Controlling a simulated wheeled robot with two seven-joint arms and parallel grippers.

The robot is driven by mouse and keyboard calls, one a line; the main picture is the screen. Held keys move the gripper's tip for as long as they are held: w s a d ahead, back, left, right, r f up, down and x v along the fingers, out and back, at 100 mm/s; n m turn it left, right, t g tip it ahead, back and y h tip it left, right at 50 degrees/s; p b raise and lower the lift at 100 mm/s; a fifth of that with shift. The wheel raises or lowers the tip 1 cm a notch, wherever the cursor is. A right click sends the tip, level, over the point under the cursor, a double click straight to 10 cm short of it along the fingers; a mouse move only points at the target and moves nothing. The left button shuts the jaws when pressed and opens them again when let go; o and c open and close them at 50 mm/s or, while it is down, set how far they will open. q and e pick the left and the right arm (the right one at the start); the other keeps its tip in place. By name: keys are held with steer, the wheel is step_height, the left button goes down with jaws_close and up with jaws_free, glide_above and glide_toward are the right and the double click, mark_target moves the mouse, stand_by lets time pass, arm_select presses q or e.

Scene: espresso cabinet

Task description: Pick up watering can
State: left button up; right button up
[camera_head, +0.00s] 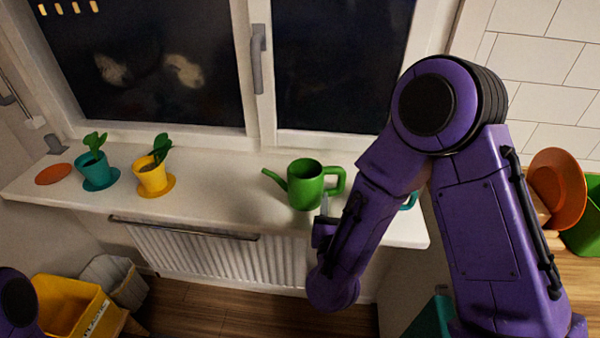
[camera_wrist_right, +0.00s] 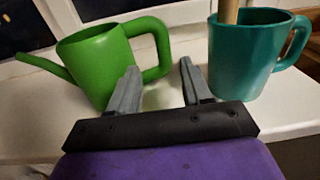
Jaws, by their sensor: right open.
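The green watering can (camera_head: 305,184) stands upright on the white windowsill, its spout to the left and its handle to the right. In the right wrist view the watering can (camera_wrist_right: 97,66) is at the upper left, with its handle beyond the fingertips. My right gripper (camera_wrist_right: 158,80) is open and empty, its left finger close to the can's handle; I cannot tell whether they touch. In the head view my right gripper (camera_head: 324,212) is mostly hidden behind its purple wrist. Only a piece of my left arm shows at the lower left edge; its gripper is out of view.
A teal mug (camera_wrist_right: 245,60) with a wooden stick in it stands right of the gripper. Teal (camera_head: 97,172) and yellow (camera_head: 152,178) potted plants stand left on the windowsill (camera_head: 225,195). An orange saucer (camera_head: 53,174) lies at the far left. A radiator (camera_head: 220,257) is below.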

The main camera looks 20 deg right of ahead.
mark_target(342, 182)
steer(key=shift+w+d+r+p, duration=0.3)
steer(key=shift+w+d+p, duration=0.1)
steer(key=shift+d, duration=0.2)
steer(key=shift+w+d+r+p, duration=0.3)
steer(key=shift+w+d+p, duration=0.1)
steer(key=shift+d, duration=0.15)
steer(key=p+x, duration=0.1)
steer(key=x, duration=0.1)
steer(key=p+x, duration=0.1)
steer(key=x, duration=0.2)
steer(key=shift+w+a+f, duration=0.2)
steer(key=shift+a+f, duration=0.05)
steer(key=shift+d, duration=0.15)
steer(key=shift+s, duration=0.15)
arm_select(q)
steer(key=r, duration=0.2)
steer(key=s+r, duration=0.1)
steer(key=r, duration=0.1)
steer(key=shift+r, duration=0.1)
arm_select(e)
jaws_close()
